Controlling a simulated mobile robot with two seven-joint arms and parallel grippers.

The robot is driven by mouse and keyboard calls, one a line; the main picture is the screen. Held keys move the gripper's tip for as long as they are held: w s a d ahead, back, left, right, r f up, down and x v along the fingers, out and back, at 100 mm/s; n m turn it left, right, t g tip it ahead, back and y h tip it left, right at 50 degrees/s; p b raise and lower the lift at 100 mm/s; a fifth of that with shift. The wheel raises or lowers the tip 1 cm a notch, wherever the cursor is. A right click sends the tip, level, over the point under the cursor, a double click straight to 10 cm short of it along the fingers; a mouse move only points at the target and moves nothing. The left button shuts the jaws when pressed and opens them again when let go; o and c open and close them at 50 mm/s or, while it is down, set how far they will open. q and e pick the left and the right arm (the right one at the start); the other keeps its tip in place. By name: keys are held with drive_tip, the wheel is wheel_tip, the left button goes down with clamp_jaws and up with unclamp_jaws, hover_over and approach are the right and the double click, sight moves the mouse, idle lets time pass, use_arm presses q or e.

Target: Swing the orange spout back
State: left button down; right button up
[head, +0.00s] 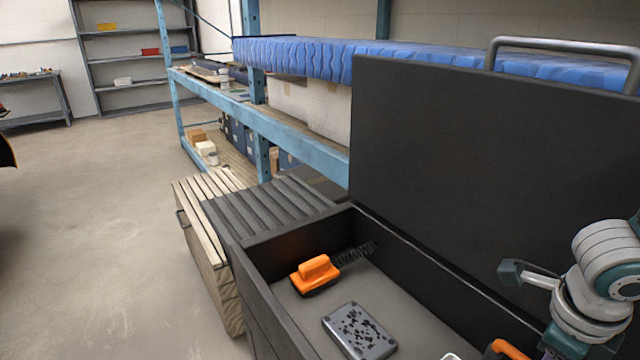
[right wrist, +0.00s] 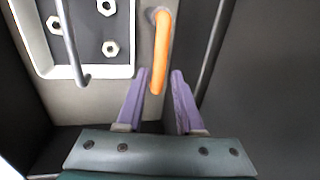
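The orange spout (right wrist: 163,45) is a slim curved bar on a grey strip in the right wrist view. Part of an orange piece, likely the same spout (head: 510,349), shows at the bottom edge of the head view. My right gripper (right wrist: 161,74) has two purple fingers standing apart. The spout's near end lies between the fingertips in the picture, with a gap on both sides; I cannot tell the depth. In the head view my right arm comes in at the right and its fingers are out of frame. My left gripper is not in view.
A white tray (right wrist: 46,70) with hex nuts and a grey rod lie left of the spout. The black chest (head: 262,262) has a raised lid (head: 480,180) behind. Inside are an orange-handled brush (head: 315,272) and a spotted grey case (head: 358,330). A slatted crate (head: 205,250) stands left.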

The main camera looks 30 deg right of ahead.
drive_tip(key=shift+o, duration=0.9)
wheel_tip(320, 180, up, 10)
drive_tip(key=a+p, duration=0.1)
drive_tip(key=a, duration=0.1)
drive_tip(key=shift+p, duration=0.35)
drive_tip(key=shift+f, duration=0.15)
